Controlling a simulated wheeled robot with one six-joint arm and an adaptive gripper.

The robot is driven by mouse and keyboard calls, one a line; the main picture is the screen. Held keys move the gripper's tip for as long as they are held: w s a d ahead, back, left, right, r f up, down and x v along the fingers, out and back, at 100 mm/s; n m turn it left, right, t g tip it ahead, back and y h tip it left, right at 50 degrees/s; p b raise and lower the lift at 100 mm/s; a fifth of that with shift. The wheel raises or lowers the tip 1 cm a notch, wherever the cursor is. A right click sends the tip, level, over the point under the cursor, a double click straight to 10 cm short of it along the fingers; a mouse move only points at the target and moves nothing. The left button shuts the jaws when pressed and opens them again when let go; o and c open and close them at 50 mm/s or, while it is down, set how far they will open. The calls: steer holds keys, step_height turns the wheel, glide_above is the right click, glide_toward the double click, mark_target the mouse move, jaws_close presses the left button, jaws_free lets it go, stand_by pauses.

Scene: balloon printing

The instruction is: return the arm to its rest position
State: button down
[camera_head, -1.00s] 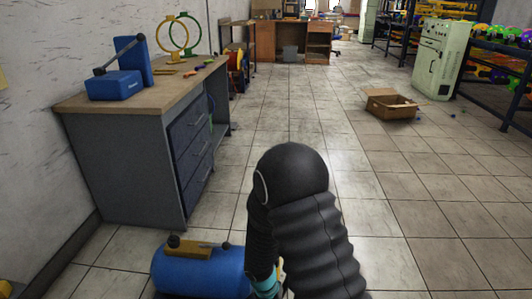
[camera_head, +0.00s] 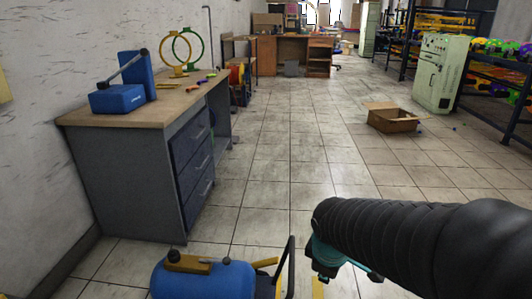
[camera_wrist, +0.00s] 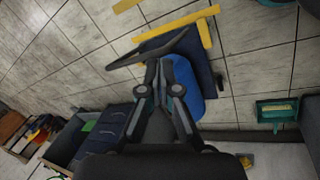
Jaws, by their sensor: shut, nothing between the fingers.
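My arm, in a black ribbed sleeve (camera_head: 420,235), reaches in from the right edge of the head view. Its teal wrist part (camera_head: 328,258) is at the lower middle, and my fingers cannot be made out there. In the wrist view, my gripper (camera_wrist: 162,66) is shut and empty. Behind its fingers are a blue tank with a black handle (camera_wrist: 188,88) and the tiled floor. In the head view, the blue tank (camera_head: 205,280) stands on the floor at the bottom, left of my wrist and apart from it.
A workbench (camera_head: 130,112) with grey drawers stands along the left wall. It bears a blue device (camera_head: 118,98) and two upright rings. An open cardboard box (camera_head: 393,118) lies on the floor at right, near a pale green cabinet (camera_head: 440,75). The middle aisle is clear.

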steer(key=s+d+r+m+t+y, duration=0.1)
steer(key=s+d+r+m+t, duration=0.1)
steer(key=s+r+m, duration=0.7)
steer(key=s+m, duration=0.2)
steer(key=m, duration=0.1)
steer(key=shift+s+d, duration=0.25)
stand_by(0.5)
